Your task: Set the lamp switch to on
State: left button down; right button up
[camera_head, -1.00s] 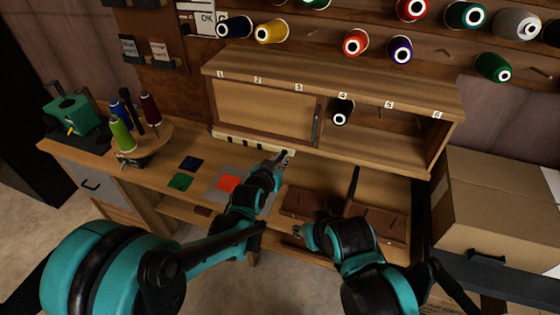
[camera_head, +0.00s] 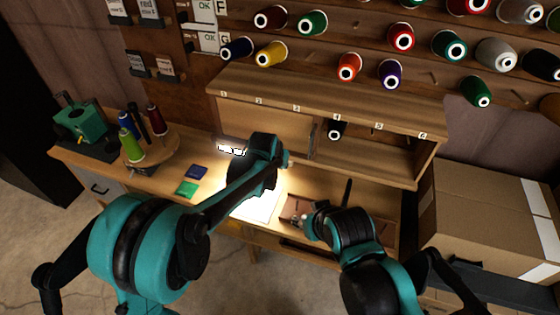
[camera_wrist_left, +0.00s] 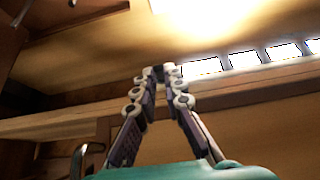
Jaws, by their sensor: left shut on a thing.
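The lamp is a pale strip under the wall cabinet; its segments glow white in the head view (camera_head: 231,150) and in the left wrist view (camera_wrist_left: 245,61). It casts bright light on the bench and cabinet underside. My left gripper (camera_wrist_left: 160,74) has its fingers drawn together at the tips on a small dark piece, seemingly the lamp switch, at the strip's end. The switch is mostly hidden by the fingertips, so its position cannot be read. In the head view my left forearm covers the left gripper. My right gripper (camera_head: 303,219) is low over the bench's right side; its jaws are unclear.
The wooden cabinet (camera_head: 330,102) with a sliding door hangs just above the left gripper. Thread spools line the wall above. A spool stand (camera_head: 150,152) and green and blue patches lie left on the bench. Cardboard boxes (camera_head: 485,215) stand at the right.

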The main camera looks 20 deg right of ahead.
pick_arm(q)
jog(key=shift+w+d+r+g+y+p, duration=0.15)
jog(key=shift+w+r+g+y+p, duration=0.1)
jog(key=shift+g+y+p, duration=0.25)
jog(key=shift+w+d+r+g+y+p, duration=0.1)
jog(key=shift+w+r+g+y+p, duration=0.15)
jog(key=shift+g+p, duration=0.35)
jog(key=shift+s+f, duration=0.1)
jog(key=c, duration=1.6)
grip_release()
jog(key=v, duration=1.2)
jog(key=shift+w, duration=0.25)
jog(key=shift+d, duration=0.15)
